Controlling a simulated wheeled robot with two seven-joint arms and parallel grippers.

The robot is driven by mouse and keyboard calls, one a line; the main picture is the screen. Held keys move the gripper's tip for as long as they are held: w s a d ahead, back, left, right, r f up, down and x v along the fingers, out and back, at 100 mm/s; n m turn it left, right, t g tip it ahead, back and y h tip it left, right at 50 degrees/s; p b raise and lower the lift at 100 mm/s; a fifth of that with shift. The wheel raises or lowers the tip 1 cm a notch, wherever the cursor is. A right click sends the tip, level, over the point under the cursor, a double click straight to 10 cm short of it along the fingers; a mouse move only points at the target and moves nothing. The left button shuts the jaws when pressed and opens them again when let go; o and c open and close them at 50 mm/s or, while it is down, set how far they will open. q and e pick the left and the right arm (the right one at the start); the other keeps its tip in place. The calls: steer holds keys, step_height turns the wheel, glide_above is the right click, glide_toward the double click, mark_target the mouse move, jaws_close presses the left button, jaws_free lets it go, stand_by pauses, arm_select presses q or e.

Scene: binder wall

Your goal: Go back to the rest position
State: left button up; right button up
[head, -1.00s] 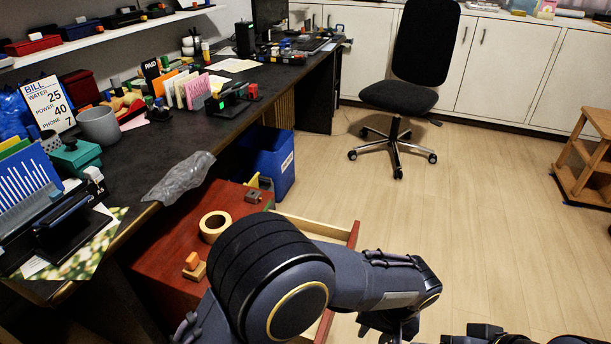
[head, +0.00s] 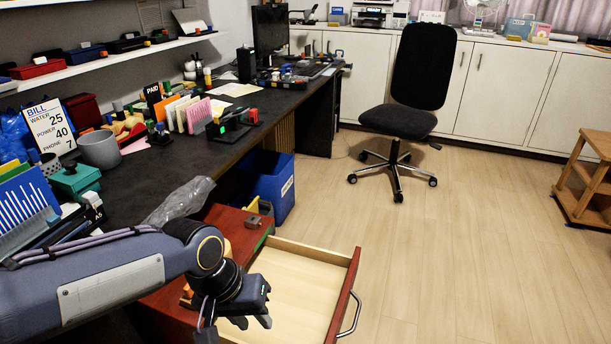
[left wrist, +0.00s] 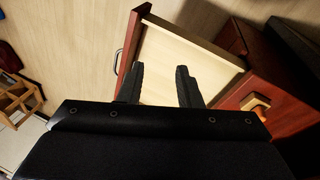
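My left gripper (head: 252,322) is over the near left part of the open drawer (head: 300,280) of the red-brown cabinet. In the left wrist view its two fingers (left wrist: 160,85) stand apart with nothing between them, and the pale drawer lies beyond them. My left arm comes in from the left across the desk edge and hides part of the cabinet top. My right gripper is not in view.
The dark desk (head: 150,175) at left holds a grey cup (head: 99,149), a bill card (head: 49,127) and stamps. A blue bin (head: 268,185) stands beside the cabinet. An office chair (head: 408,110) stands farther back. The floor (head: 450,250) right of the drawer is clear.

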arm_select(q)
steer(key=s+a+n+t, duration=0.3)
steer(key=s+a+t, duration=0.2)
steer(key=s+a, duration=0.65)
step_height(320, 180, up, 25)
steer(key=p, duration=2.4)
steer(key=shift+s+d+m+g+h, duration=0.15)
steer(key=shift+s+m+g+h, duration=0.05)
steer(key=shift+m+g+h, duration=0.1)
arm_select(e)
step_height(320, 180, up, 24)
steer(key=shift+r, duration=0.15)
arm_select(q)
steer(key=shift+f, duration=0.15)
